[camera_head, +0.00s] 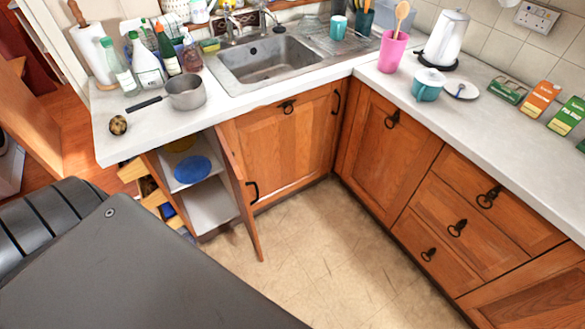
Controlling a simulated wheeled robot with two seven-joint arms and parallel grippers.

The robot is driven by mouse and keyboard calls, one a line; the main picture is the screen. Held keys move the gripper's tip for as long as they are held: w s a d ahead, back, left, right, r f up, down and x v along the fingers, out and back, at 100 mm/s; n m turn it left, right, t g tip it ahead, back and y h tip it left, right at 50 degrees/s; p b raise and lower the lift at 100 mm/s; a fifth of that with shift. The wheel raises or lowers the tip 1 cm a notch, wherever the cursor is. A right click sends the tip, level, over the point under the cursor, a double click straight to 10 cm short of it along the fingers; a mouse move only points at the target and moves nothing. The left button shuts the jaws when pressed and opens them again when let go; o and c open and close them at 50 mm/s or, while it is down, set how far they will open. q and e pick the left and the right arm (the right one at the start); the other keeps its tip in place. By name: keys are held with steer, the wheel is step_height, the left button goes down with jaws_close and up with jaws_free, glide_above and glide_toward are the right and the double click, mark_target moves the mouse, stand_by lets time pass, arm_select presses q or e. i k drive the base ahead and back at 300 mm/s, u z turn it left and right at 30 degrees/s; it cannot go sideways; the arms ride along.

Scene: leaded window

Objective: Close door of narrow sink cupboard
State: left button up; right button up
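The narrow sink cupboard (208,207) is under the left end of the worktop. Its wooden door (238,198) stands open, swung out into the room and seen nearly edge-on. A black handle (252,191) shows at the door's right side. Inside are white shelves, with a blue plate (192,169) on the upper one. Neither gripper is in view. Dark grey parts of my own body fill the lower left and come close to the cupboard in the picture.
The wider sink cupboard door (290,145) beside it is shut. The drawers (455,230) on the right are shut. The tiled floor (330,250) in front is clear. A saucepan (185,91) stands on the worktop (225,112), its handle pointing left.

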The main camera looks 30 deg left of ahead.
mark_target(247, 202)
steer(key=z, duration=0.35)
steer(key=i, duration=1.35)
steer(key=u, duration=3.05)
steer(key=k, duration=0.55)
steer(key=z, duration=0.45)
